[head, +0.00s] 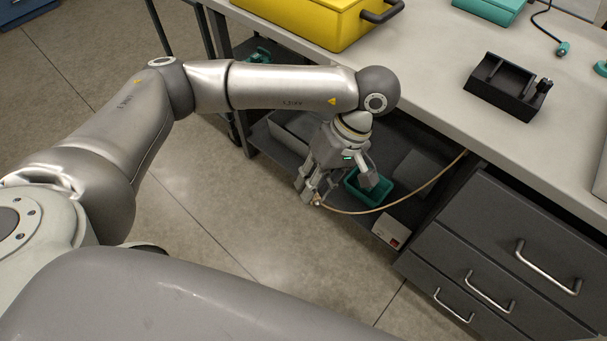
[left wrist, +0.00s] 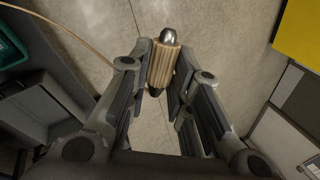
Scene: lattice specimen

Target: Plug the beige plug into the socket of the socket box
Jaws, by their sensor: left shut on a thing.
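My left gripper (head: 311,193) hangs beside the open shelf under the bench, fingers pointing down. In the left wrist view the gripper (left wrist: 165,80) is shut on the beige plug (left wrist: 165,62), a ribbed body with a rounded metallic end. In the head view the plug (head: 318,201) is small and mostly hidden by the fingers. A tan cable (head: 400,197) runs from there up to the bench edge. A small whitish box with a red spot, apparently the socket box (head: 391,232), sits on the low shelf, right of my gripper and apart from it. My right gripper is out of view.
A teal bin (head: 366,190) stands on the shelf behind my gripper. Drawers with metal handles (head: 548,270) stand to the right. The bench top (head: 420,80) holds a yellow case (head: 310,22) and a black holder (head: 505,88). The floor at left is open.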

